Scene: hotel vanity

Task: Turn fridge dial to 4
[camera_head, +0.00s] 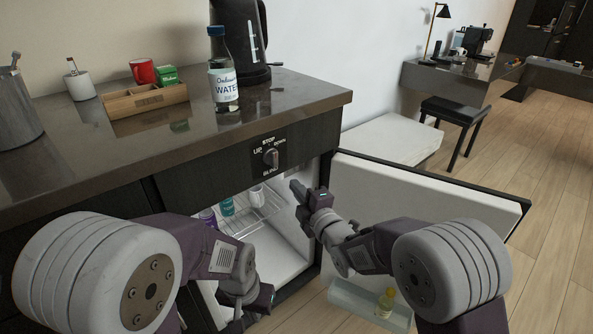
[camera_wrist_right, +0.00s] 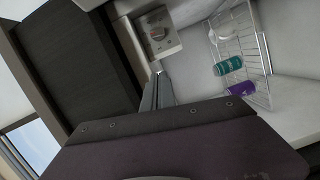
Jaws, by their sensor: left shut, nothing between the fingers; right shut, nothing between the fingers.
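The fridge (camera_head: 285,243) stands open under the counter, with its door (camera_head: 430,195) swung out to the right. In the right wrist view, a round pale dial (camera_wrist_right: 156,29) sits on a grey panel inside the fridge; its numbers are too small to read. I cannot make out this dial in the head view. My right gripper (camera_head: 296,188) is shut and empty at the fridge opening. In the wrist view its fingers (camera_wrist_right: 158,76) point toward the dial and appear apart from it. My left gripper (camera_head: 268,297) is low before the fridge, shut and empty.
A blind knob (camera_head: 270,158) is on the cabinet front above the fridge. The door's shelf (camera_head: 345,300) holds a yellow bottle (camera_head: 385,303). A water bottle (camera_head: 222,85) and kettle (camera_head: 240,40) stand on the counter.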

